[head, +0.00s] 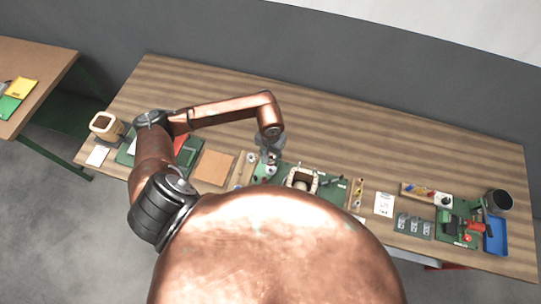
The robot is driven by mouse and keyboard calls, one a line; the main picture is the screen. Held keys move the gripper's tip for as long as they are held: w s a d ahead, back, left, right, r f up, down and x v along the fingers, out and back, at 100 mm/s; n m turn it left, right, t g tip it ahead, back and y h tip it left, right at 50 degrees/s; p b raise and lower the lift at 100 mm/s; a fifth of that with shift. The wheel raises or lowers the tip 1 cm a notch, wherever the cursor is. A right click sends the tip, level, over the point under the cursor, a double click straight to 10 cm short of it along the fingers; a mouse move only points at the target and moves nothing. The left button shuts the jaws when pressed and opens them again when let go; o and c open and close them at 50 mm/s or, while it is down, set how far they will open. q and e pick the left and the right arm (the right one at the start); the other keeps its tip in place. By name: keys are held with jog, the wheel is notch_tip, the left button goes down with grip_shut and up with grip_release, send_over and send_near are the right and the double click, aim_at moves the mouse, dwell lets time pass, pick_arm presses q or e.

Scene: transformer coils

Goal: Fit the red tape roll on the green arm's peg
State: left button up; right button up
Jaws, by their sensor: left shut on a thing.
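My left gripper (269,168) points down over the left end of the middle green mat (262,201). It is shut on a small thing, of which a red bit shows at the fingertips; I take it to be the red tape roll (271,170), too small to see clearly. A framed coil (301,181) stands on the same mat, just right of the gripper. Small dark parts lie around it; I cannot make out the green arm or its peg among them. My large copper arm link hides the front of the mat. My right gripper is not in view.
At the left stand a wooden-framed coil (105,125) and a brown board (214,167). At the right are a blue tray (495,235), a dark cup (498,201), a red tool (476,227) and grey blocks (413,226). The back of the table (380,137) is clear.

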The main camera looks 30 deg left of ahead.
pick_arm(q)
notch_tip(320, 180, down, 2)
jog(key=shift+s+f+b, duration=0.1)
jog(key=shift+f+b, duration=0.1)
jog(key=shift+b, duration=0.2)
jog(key=shift+f, duration=0.7)
jog(key=shift+f+b, duration=0.4)
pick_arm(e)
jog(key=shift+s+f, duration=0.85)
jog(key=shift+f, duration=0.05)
pick_arm(q)
jog(key=shift+f, duration=0.1)
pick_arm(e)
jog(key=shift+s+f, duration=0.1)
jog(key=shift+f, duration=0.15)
pick_arm(q)
jog(key=shift+b, duration=0.45)
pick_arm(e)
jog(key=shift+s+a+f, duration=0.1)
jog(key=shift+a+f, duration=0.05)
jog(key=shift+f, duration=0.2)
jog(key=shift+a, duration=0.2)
